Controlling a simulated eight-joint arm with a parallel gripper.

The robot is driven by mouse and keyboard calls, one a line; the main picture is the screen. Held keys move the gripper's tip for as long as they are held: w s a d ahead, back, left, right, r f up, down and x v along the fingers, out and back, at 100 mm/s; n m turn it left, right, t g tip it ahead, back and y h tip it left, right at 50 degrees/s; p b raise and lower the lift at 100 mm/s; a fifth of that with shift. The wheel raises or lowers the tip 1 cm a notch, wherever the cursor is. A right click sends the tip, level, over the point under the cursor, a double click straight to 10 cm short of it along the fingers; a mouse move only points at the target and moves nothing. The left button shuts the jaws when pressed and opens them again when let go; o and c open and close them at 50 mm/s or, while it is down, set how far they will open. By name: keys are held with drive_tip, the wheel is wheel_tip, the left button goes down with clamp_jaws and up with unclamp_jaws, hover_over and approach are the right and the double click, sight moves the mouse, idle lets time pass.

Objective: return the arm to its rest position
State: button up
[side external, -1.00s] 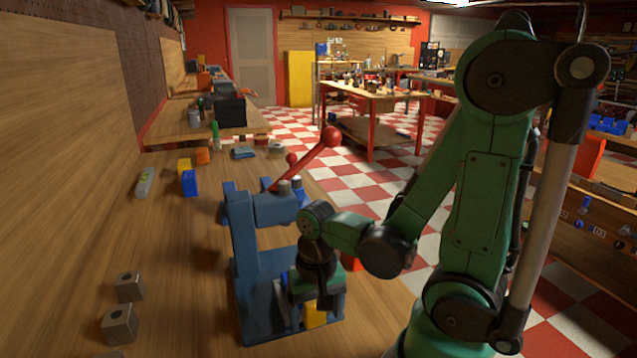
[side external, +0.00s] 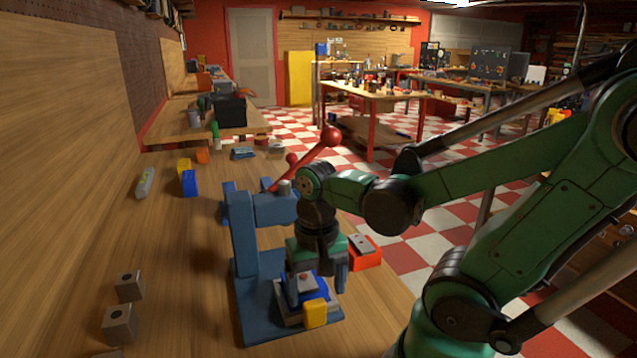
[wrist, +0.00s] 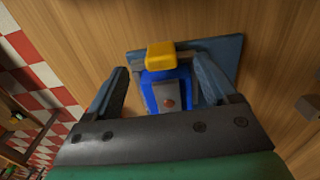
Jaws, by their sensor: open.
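My gripper (side external: 317,281) is at the blue press (side external: 257,261), pointing down above its base. In the wrist view its two fingers (wrist: 160,88) are spread wide, with nothing clamped between them. Between and beyond the fingers sits a blue block (wrist: 157,77) with a grey metal piece and a small red dot on top. A yellow block (wrist: 160,56) is at its far edge; it also shows in the side view (side external: 316,313). The arm reaches in from the right with its elbow low.
The press has a red lever (side external: 315,157) with a ball end, raised close to my wrist. A red-orange block with a grey piece (side external: 364,250) stands just right of the gripper. Blue and yellow blocks (side external: 189,182) stand farther back. The wood between is clear.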

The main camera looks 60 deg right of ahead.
drive_tip(key=w+a+r+n+t, duration=0.3)
drive_tip(key=w+r+n+t, duration=0.2)
drive_tip(key=w+n+t, duration=0.2)
drive_tip(key=shift+w+a+r+n, duration=0.25)
drive_tip(key=shift+a+n, duration=0.15)
drive_tip(key=shift+n, duration=0.5)
